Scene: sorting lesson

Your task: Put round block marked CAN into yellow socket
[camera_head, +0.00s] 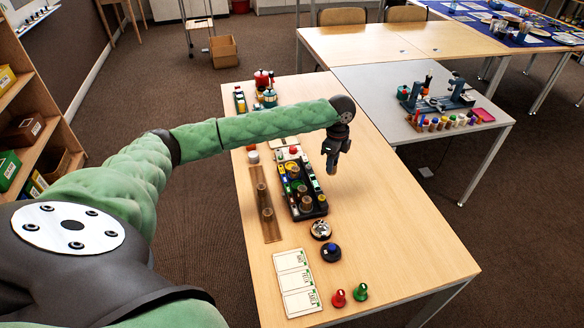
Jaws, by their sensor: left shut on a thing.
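My left gripper (331,166) reaches in from the left and hangs pointing down over the right side of a dark sorting board (312,213). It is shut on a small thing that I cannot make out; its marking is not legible. The board carries several coloured parts and round brownish pieces, with yellow spots near its far end. I cannot tell which spot is the yellow socket, and I cannot pick out the word CAN on any block. My right gripper is not in view.
A brown wooden strip (269,229) with round pegs lies left of the board. A silver bell (320,229), a dark blue button (331,252), white cards (297,283), a red pawn (339,299) and a green pawn (361,292) stand nearer. The table's right side (400,215) is clear.

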